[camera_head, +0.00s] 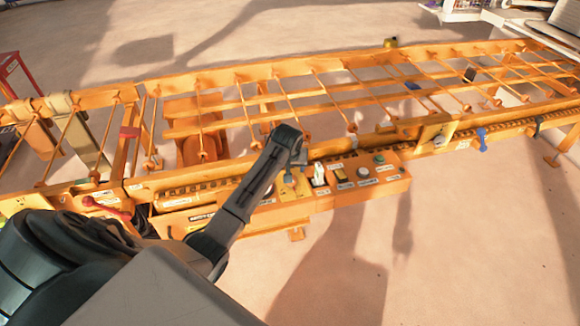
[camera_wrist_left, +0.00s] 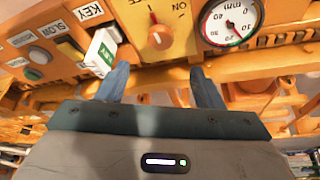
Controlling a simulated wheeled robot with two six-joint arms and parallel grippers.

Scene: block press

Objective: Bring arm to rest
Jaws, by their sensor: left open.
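My left arm reaches in from the lower left in the head view. Its left gripper (camera_head: 297,162) is seen from above over the orange control panel (camera_head: 345,200), mostly hidden by the wrist. In the left wrist view, the two blue-grey fingers of the left gripper (camera_wrist_left: 162,84) stand apart with nothing held between them. An orange rotary knob (camera_wrist_left: 159,37) marked ON lies just beyond the fingertips. A white key tag (camera_wrist_left: 102,52) is close to the left finger. My right gripper is not in view.
The panel also carries a round gauge (camera_wrist_left: 231,20) and push buttons, including a green one (camera_head: 379,158). The long orange machine frame (camera_head: 230,180) with crossing rods spans the head view. A red cart (camera_head: 18,72) stands at far left. The floor in front (camera_head: 450,255) is clear.

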